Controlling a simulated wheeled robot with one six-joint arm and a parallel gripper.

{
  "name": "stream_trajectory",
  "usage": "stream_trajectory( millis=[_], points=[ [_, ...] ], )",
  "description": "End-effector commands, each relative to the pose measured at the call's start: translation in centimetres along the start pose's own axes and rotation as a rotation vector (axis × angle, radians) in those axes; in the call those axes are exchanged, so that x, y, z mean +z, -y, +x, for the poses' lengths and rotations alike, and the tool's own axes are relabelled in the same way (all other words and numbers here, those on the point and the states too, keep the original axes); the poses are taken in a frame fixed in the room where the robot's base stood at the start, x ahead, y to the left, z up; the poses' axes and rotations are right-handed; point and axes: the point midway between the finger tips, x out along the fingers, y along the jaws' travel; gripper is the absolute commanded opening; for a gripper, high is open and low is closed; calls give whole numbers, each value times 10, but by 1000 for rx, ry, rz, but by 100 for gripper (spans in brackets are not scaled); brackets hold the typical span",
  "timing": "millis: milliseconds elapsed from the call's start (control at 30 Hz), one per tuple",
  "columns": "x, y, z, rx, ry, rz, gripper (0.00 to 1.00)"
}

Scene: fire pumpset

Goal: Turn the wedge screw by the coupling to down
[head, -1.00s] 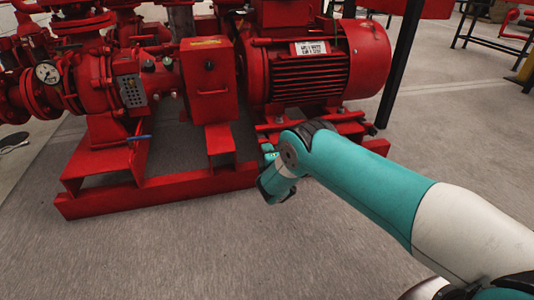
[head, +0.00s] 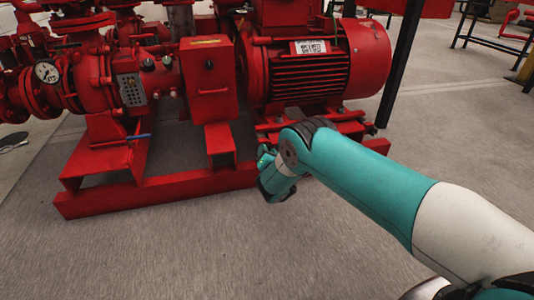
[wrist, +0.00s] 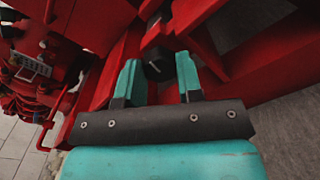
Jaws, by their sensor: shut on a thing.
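The wedge screw (wrist: 158,68) is a dark, blocky piece on the red base frame, seen between the teal fingers in the wrist view. A small pale line shows on its face. My gripper (wrist: 157,62) is shut on it, one finger on each side. The red box (head: 208,85) over the coupling area stands left of the motor.
The red base frame (head: 150,190) runs along the floor, with rails close around the fingers. A black post (head: 402,60) stands right of the motor. The front floor is clear.

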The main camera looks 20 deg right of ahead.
Motion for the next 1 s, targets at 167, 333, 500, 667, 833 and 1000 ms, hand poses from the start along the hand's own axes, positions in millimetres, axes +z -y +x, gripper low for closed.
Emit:
stream_trajectory(
  millis=[167,333,500,667,833,1000],
  points=[
    [-2,0,-1,0,-4,-116,10],
    [-2,0,-1,0,-4,-194,10],
    [-2,0,-1,0,-4,-237,10],
    [-2,0,-1,0,-4,-253,10],
    [-2,0,-1,1,-4,-256,10],
    [-2,0,-1,1,-4,-255,10]
  ],
)
